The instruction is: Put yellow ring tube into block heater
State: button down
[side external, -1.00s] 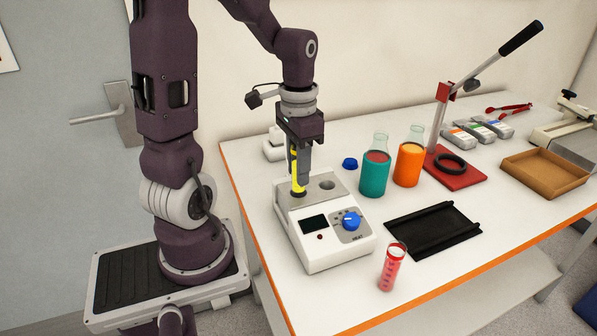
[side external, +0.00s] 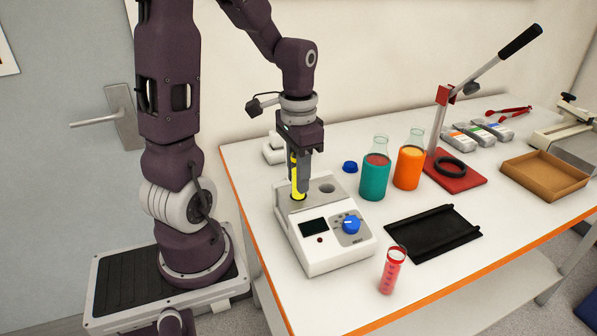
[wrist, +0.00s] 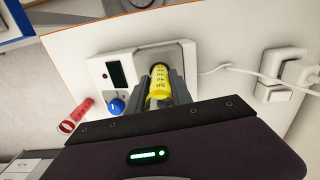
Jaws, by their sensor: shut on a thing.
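The yellow ring tube (side external: 296,182) is upright between the fingers of my gripper (side external: 301,185). Its lower end is at the left well of the block heater (side external: 325,255), and the well's rim hides how deep it goes. In the wrist view the yellow tube (wrist: 160,84) shows between the two grey fingers (wrist: 163,95), over the heater's metal top. My gripper is shut on the tube. The heater is white with a dark display and a blue knob (side external: 351,224). Its right well (side external: 327,188) is empty.
A red tube (side external: 391,270) stands in front of the heater, near the table edge. A black tray (side external: 433,232), a teal bottle (side external: 374,178) and an orange bottle (side external: 408,167) are to the right. A blue cap (side external: 350,166) lies behind the heater. White plugs (wrist: 285,80) with a cable are nearby.

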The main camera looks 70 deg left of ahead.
jog(key=shift+f, duration=1.25)
dwell(0.3)
jog(key=shift+r, duration=1.8)
jog(key=shift+f, duration=1.8)
jog(key=shift+r, duration=1.8)
jog(key=c, duration=1.1)
grip_release()
jog(key=shift+o, duration=0.2)
